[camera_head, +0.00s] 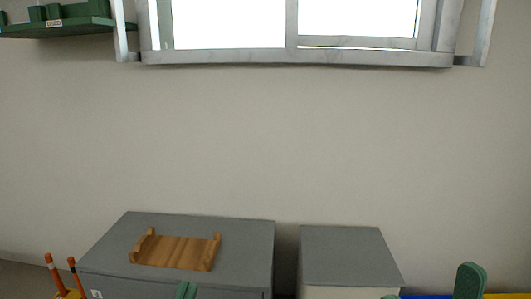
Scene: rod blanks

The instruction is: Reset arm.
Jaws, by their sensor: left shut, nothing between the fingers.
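My left gripper (186,290) shows only as two green fingertips at the bottom edge, in front of the grey-topped cabinet (240,245). The fingertips are together, with nothing visible between them. The rest of this gripper and its arm are below the picture. My right gripper is not in view.
A wooden tray (178,252) with raised ends lies on the cabinet. A second grey-topped box (345,252) stands to its right across a gap. Orange rods (50,266) stand at lower left. A green shelf (55,29) and a window frame (300,58) are above; a green rounded object (469,281) is lower right.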

